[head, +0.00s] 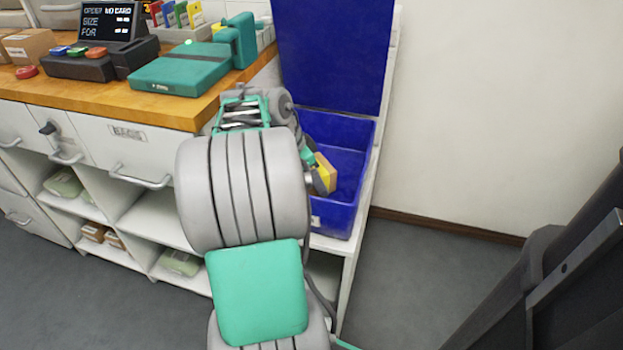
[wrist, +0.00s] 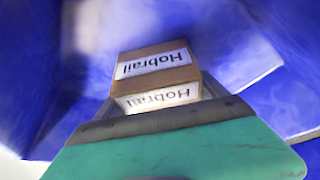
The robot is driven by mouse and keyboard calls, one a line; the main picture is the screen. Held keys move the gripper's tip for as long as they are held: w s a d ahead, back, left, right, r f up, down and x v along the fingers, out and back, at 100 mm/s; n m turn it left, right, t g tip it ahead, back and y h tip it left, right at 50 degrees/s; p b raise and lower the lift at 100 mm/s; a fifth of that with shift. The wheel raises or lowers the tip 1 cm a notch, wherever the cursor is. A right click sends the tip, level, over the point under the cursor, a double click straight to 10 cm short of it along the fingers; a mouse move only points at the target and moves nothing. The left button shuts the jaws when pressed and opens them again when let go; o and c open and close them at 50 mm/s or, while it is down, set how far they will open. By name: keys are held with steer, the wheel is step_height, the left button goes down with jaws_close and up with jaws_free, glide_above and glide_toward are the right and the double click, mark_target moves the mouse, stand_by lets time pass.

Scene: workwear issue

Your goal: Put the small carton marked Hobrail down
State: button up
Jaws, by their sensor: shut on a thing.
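The small carton (wrist: 155,62) is brown, with white labels reading Hobrail on two faces; the lettering is upside down in the wrist view. My gripper (wrist: 160,92) is shut on it. Blue walls surround the carton in the wrist view. In the head view my arm reaches to the open blue bin (head: 340,222), and my gripper (head: 318,175) is at the bin's left side, partly hidden by my arm. A yellow and brown patch shows there; I cannot tell whether it is the carton. Whether the carton touches the bin is not clear.
The bin's blue lid or back panel (head: 330,55) stands upright behind it. To the left is a wooden counter (head: 150,107) with a teal device (head: 180,70) and a display (head: 108,22). Drawers and shelves are below. Open floor lies at the right.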

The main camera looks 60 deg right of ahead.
steer(key=shift+f, duration=0.2)
steer(key=o, duration=1.7)
steer(key=shift+p+v, duration=1.6)
steer(key=shift+v, duration=2.4)
steer(key=shift+s+d, duration=0.1)
